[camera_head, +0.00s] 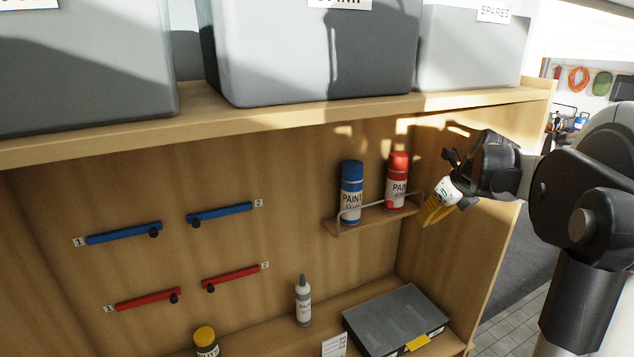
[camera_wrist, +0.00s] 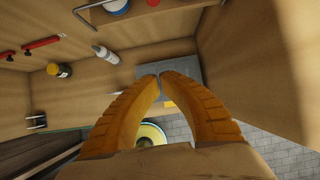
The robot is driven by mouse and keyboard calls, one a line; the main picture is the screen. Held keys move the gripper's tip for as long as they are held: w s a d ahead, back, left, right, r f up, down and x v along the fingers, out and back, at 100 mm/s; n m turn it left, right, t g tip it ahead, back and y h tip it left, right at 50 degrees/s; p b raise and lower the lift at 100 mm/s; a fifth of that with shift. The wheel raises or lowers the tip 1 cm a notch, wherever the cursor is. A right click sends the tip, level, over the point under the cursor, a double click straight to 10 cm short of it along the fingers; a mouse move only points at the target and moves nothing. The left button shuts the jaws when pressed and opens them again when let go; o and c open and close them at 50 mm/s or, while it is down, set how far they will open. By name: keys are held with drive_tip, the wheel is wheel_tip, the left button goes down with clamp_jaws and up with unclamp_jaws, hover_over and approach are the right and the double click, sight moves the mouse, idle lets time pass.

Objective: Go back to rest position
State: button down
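My gripper (camera_head: 436,212) is at the right side of the workbench, just right of the small wire-railed shelf (camera_head: 372,220). In the wrist view, the two orange fingers (camera_wrist: 160,76) meet at their tips with nothing visible between them, so it is shut and empty. A blue paint can (camera_head: 351,190) and a red paint can (camera_head: 397,182) stand upright on the small shelf, apart from the gripper.
Grey bins (camera_head: 320,60) stand on the upper shelf (camera_head: 270,118). Blue bars (camera_head: 124,233) and red bars (camera_head: 148,299) are on the back panel. A white bottle (camera_head: 303,302), yellow-capped container (camera_head: 205,340) and grey case (camera_head: 396,320) are below. The right side panel (camera_head: 470,235) is close to the gripper.

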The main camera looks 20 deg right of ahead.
drive_tip(key=s+a+f+n+b, duration=0.3)
drive_tip(key=a+f+n+b, duration=0.55)
drive_tip(key=a, duration=0.35)
drive_tip(key=s+a+f+n+b, duration=0.4)
drive_tip(key=a+f+n+b, duration=0.3)
drive_tip(key=a+n, duration=0.35)
drive_tip(key=s+a+f+n+b, duration=0.5)
drive_tip(key=a+f+n, duration=0.1)
drive_tip(key=f+n, duration=0.2)
drive_tip(key=s+a+f+n+t+b, duration=0.1)
drive_tip(key=s+a+f+n+b, duration=0.3)
drive_tip(key=a+f+n+b, duration=0.2)
wheel_tip(320, 180, down, 2)
drive_tip(key=shift+s+f+n, duration=0.15)
drive_tip(key=shift+s+n, duration=0.25)
drive_tip(key=shift+n, duration=0.8)
